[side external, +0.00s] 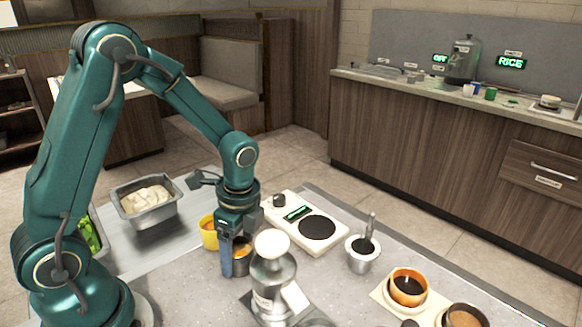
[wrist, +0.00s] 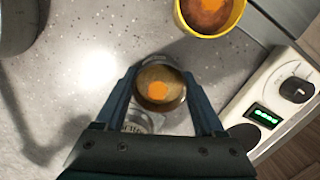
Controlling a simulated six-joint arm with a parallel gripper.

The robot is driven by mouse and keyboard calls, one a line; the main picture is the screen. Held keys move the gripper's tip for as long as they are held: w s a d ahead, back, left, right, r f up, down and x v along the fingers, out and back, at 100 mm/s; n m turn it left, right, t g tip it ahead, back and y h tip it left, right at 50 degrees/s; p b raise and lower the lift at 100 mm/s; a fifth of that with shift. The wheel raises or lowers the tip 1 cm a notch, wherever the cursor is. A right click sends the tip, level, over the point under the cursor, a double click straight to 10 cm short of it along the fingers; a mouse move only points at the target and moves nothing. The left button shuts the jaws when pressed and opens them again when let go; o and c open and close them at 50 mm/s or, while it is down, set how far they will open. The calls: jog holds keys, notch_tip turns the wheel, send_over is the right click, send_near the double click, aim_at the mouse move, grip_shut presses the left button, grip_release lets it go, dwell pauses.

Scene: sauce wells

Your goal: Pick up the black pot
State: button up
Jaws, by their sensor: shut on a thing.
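The black pot (side external: 241,266) stands upright at the grey worktop, a small dark cup with an orange spot in its brownish contents. In the wrist view the pot (wrist: 160,102) sits between both fingers. My gripper (side external: 237,258) points down and is shut on the pot, one finger on each side; the same hold shows in the wrist view (wrist: 160,80). In the side view the near finger hides part of the pot. I cannot tell whether its base touches the worktop.
A yellow pot (side external: 208,238) stands just behind my gripper. A steel dispenser with a white knob (side external: 272,243) is close in front. A tub of white food (side external: 147,212) is left.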

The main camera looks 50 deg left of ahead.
notch_tip(320, 180, up, 5)
jog(key=shift+a+f, duration=0.15)
jog(key=shift+f, duration=0.05)
jog(key=s+a+r, duration=0.6)
jog(key=a, duration=0.3)
jog(key=w+a+r+m, duration=0.2)
jog(key=w+r+m, duration=0.1)
jog(key=w+r, duration=0.1)
jog(key=w+r+m, duration=0.2)
jog(key=w+m, duration=0.1)
jog(key=w, duration=0.4)
jog(key=w+d+f+m, duration=0.2)
jog(key=w+d+m, duration=0.1)
jog(key=w+d, duration=0.3)
jog(key=w+d+f+m+t, duration=0.1)
jog(key=w+d+f+m, duration=0.2)
jog(key=w+d, duration=0.3)
jog(key=shift+d+f+m+t, duration=0.35)
jog(key=shift+d+m, duration=0.25)
jog(key=shift+d, duration=0.3)
jog(key=shift+d+f, duration=0.2)
jog(key=shift+d+f, duration=0.2)
jog(key=shift+f, duration=1.55)
jog(key=shift+d+f, duration=0.2)
jog(key=shift+f, duration=1.55)
